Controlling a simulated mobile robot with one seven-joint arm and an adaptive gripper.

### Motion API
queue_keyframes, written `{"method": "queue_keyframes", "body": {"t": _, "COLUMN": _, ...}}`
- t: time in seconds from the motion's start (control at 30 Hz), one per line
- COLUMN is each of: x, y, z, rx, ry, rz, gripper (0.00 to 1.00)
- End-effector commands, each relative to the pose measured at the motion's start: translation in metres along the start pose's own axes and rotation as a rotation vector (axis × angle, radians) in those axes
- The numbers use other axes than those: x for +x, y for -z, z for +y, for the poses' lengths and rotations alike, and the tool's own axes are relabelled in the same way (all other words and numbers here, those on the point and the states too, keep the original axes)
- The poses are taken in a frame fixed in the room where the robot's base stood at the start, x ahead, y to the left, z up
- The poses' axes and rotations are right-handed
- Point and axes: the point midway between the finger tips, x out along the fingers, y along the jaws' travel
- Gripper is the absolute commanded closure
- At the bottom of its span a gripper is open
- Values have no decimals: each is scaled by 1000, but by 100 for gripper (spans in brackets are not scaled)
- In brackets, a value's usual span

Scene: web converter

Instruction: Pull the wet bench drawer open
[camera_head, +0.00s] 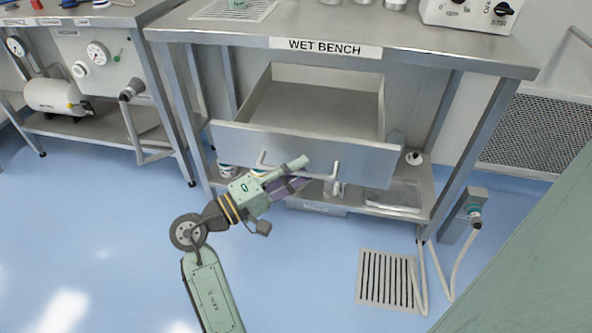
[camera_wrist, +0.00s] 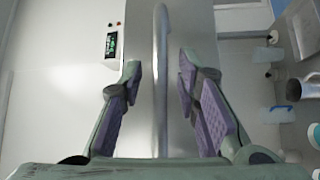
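The wet bench drawer (camera_head: 300,141) is out from under the bench top, and its empty inside (camera_head: 315,103) shows. Its bar handle (camera_head: 336,171) is on the front panel, partly hidden behind my gripper (camera_head: 299,174) in the head view. In the wrist view the handle (camera_wrist: 161,85) runs upright between the two fingers of my gripper (camera_wrist: 160,80). The fingers with purple pads are apart, with a gap on each side of the bar, so they do not appear to clamp it.
The wet bench (camera_head: 450,57) has a lower shelf with a tray (camera_head: 393,197) and small items. A floor grate (camera_head: 387,280) and hoses (camera_head: 457,270) lie at right. Another bench (camera_head: 110,125) with gauges stands at left. The blue floor in front is clear.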

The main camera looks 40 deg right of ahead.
Motion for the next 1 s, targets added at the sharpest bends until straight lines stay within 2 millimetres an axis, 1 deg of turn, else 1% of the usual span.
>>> {"method": "queue_keyframes", "body": {"t": 0.17, "x": -6, "y": 0, "z": 0, "rx": 0, "ry": 1, "rz": 2, "gripper": 70}}
{"method": "queue_keyframes", "body": {"t": 0.27, "x": -20, "y": 1, "z": 0, "rx": 0, "ry": 1, "rz": 4, "gripper": 70}}
{"method": "queue_keyframes", "body": {"t": 0.5, "x": -71, "y": 1, "z": 0, "rx": 0, "ry": 0, "rz": 5, "gripper": 70}}
{"method": "queue_keyframes", "body": {"t": 0.6, "x": -91, "y": 1, "z": 0, "rx": -1, "ry": 0, "rz": 4, "gripper": 70}}
{"method": "queue_keyframes", "body": {"t": 0.7, "x": -106, "y": 1, "z": 0, "rx": 0, "ry": 0, "rz": 3, "gripper": 70}}
{"method": "queue_keyframes", "body": {"t": 0.83, "x": -117, "y": 0, "z": 0, "rx": 0, "ry": 0, "rz": 1, "gripper": 70}}
{"method": "queue_keyframes", "body": {"t": 1.0, "x": -121, "y": 0, "z": 0, "rx": 0, "ry": 0, "rz": 0, "gripper": 70}}
